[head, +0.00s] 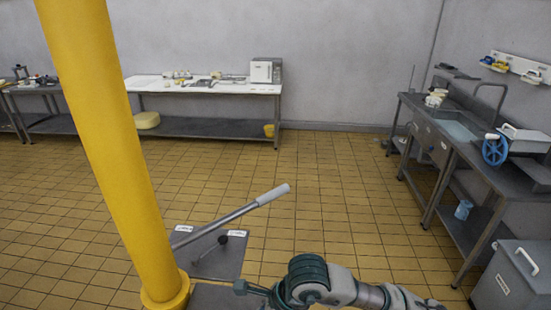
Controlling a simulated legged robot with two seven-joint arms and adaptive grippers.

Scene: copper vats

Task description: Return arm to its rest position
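My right arm comes in from the bottom right, with green and grey links. Its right gripper (252,290) is at the bottom centre, small and partly cut off by the lower edge, so its finger opening is unclear. It is below and apart from the lever (228,216), a metal bar with a light grey handle that slants up to the right. The lever stands over a grey metal plate (228,262) with white labels and a dark knob (222,240). My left gripper is not in view.
A thick yellow pole (108,130) rises left of the lever. A white-topped table (205,87) stands at the back wall. At right are a steel sink bench (455,140), a blue wheel (495,149) and a grey bin (515,280). The tiled floor between is clear.

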